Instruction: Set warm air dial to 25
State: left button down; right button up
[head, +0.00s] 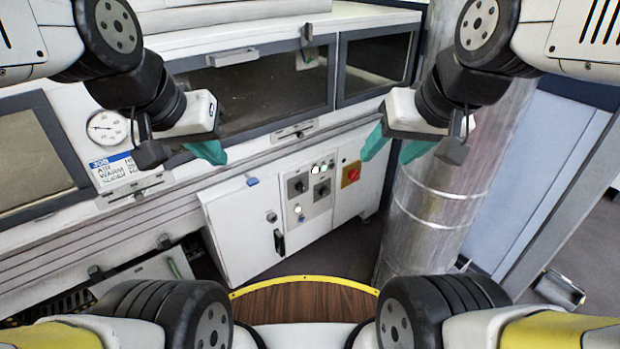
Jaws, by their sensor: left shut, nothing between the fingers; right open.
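A grey control panel (309,207) on the white cabinet front carries a black knob (298,185) and a second black knob (322,190). I cannot tell which is the warm air dial, and no scale numbers are readable. A round white gauge (106,127) with a needle sits on the machine wall at the left; its reading is too small to tell. My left gripper (213,153) has teal fingers, is shut and empty, and hangs up and left of the panel. My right gripper (387,153) is open and empty, up and right of the panel. Neither touches a knob.
A large metal duct (432,215) stands at the right. Dark windows (265,90) run above.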

aim_at(323, 191)
jog(key=i+z, duration=0.15)
jog(key=z, duration=0.2)
jog(key=i+z, duration=0.1)
jog(key=z, duration=0.2)
jog(key=i+l+z, duration=0.2)
jog(key=i+z, duration=0.2)
jog(key=k+l+z, duration=0.1)
jog(key=i+j+u, duration=0.1)
jog(key=i+j, duration=0.05)
